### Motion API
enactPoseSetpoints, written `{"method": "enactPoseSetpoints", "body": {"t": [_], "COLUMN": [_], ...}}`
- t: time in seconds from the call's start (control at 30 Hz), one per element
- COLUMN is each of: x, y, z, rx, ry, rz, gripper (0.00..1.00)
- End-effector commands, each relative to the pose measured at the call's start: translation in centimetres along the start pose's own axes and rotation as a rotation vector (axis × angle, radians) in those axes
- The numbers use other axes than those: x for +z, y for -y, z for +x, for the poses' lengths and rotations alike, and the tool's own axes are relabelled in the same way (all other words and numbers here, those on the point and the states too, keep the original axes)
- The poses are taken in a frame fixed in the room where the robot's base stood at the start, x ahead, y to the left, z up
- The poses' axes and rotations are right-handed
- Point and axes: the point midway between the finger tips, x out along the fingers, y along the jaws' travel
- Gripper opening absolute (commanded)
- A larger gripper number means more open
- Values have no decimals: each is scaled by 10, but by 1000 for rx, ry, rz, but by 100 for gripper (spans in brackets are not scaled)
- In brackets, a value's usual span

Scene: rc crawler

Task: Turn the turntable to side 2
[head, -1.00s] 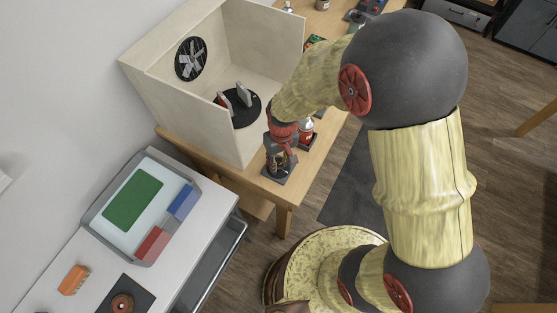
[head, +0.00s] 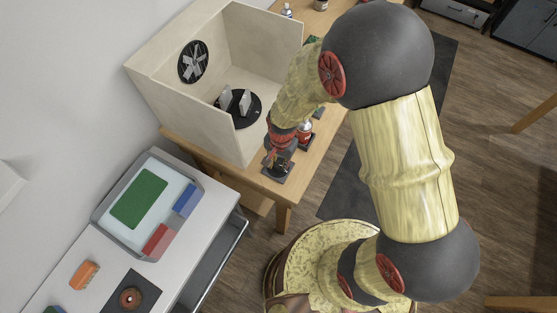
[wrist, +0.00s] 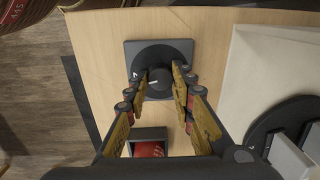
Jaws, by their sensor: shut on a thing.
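The turntable (head: 246,121) is a black disc on the floor of the pale wooden booth, with two upright grey pieces on it. Part of it shows at the right of the wrist view (wrist: 258,135). A dark square plate (wrist: 131,50) with a round dial stands on the table beside the booth. At its middle is a dark knob (wrist: 160,84) with a short white line. A small white mark shows at the dial's left. My gripper (wrist: 161,76) is shut on the knob, one finger on each side. In the head view my gripper (head: 274,160) partly hides the plate.
The pale booth wall (wrist: 245,80) stands close to the right of the plate in the wrist view. A dark holder (wrist: 150,133) with a red thing in it sits close by. A black fan-like disc (head: 193,62) is on the booth's wall. A white side table (head: 215,210) stands at left.

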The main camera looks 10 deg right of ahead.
Motion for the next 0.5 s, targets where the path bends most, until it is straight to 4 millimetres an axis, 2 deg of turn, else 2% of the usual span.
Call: {"method": "enactPoseSetpoints", "body": {"t": [0.2,0.5], "x": [0,0], "y": [0,0], "z": [-1,0], "rx": [-1,-1], "ry": [-7,-11], "rz": [129,218], "gripper": [0,0]}}
